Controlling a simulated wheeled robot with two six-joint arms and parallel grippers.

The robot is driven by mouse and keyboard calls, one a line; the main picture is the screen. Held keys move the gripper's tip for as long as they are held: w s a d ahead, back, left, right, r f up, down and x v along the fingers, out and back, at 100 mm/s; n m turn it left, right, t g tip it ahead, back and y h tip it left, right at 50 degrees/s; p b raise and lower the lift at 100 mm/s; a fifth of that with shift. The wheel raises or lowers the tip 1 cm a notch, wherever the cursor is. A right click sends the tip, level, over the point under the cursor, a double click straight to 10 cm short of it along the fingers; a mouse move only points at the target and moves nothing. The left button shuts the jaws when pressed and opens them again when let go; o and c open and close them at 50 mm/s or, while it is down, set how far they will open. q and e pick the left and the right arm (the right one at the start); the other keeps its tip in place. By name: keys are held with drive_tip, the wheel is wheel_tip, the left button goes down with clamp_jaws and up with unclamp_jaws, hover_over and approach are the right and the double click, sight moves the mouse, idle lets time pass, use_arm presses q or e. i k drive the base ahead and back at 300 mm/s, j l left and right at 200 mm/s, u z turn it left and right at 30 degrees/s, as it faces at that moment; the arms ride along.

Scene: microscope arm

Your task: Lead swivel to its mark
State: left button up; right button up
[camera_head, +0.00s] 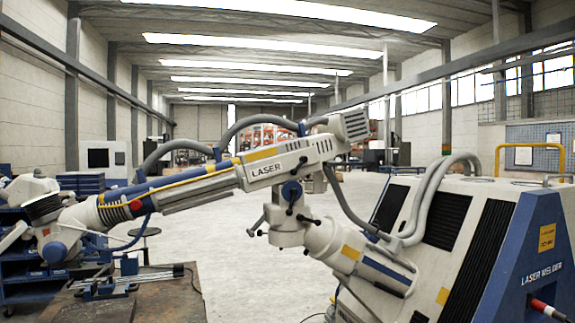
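A white laser welder (455,235) stands at the right, with blue side panels and dark vents. From it a thick white post (325,240) leans up to the left to a swivel joint (288,222) with black knobs. Above the joint is a long white and blue arm head (270,167) labelled LASER, tilted up to the right. Its blue and yellow boom (165,188) reaches down left to a rounded end (75,222) over the bench. I cannot make out a mark for the swivel. Neither of my grippers is in view.
A worn metal workbench (165,300) is at the lower left, with a blue clamp fixture (105,285) on it. A round stool (146,234) stands behind it. Grey hoses (430,195) arch over the welder. The pale floor (235,235) behind is mostly open.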

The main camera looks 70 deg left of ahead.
sight(274, 214)
drive_tip(key=i+j+u, duration=0.1)
drive_tip(key=i+u, duration=0.4)
drive_tip(key=i+l+u, duration=0.15)
drive_tip(key=i+u, duration=0.35)
drive_tip(key=i+l+u, duration=0.45)
drive_tip(key=i, duration=0.15)
drive_tip(key=i+j+u, duration=0.2)
drive_tip(key=u, duration=0.25)
drive_tip(key=i+u, duration=0.75)
drive_tip(key=u, duration=0.15)
drive_tip(key=i+u, duration=0.3)
drive_tip(key=u, duration=0.15)
drive_tip(key=i+l+u, duration=0.3)
drive_tip(key=u, duration=0.15)
